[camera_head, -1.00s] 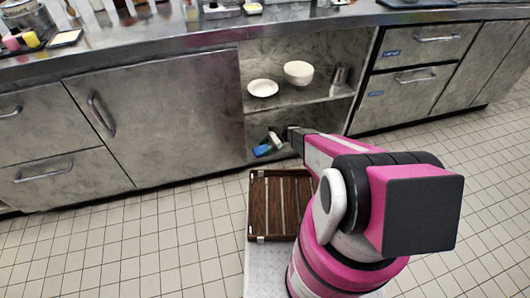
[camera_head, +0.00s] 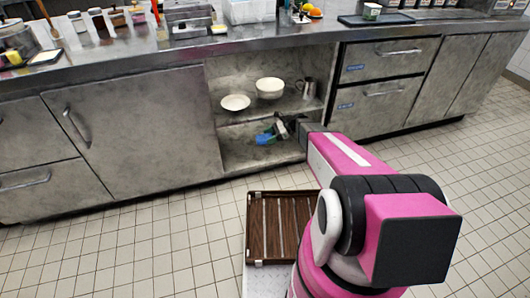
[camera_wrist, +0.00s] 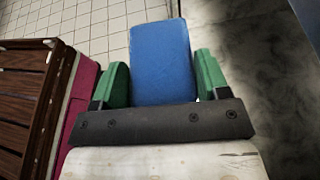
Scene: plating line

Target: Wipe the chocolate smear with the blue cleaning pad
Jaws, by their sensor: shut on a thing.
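The blue cleaning pad (camera_head: 263,139) is held in my gripper (camera_head: 276,132), in front of the open lower shelf. In the wrist view the blue pad (camera_wrist: 160,62) stands out between the two green fingers of my gripper (camera_wrist: 160,75), which are shut on it. The pad looks plain and blue on the side that shows. I cannot make out a chocolate smear in either view.
The open cupboard shelf (camera_head: 298,108) holds a shallow dish (camera_head: 235,102), a white bowl (camera_head: 270,88) and a metal jug (camera_head: 306,89). A steel counter (camera_head: 130,62) with containers runs above. A brown slatted tray (camera_head: 251,228) sits low in front. Tiled floor is free at left.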

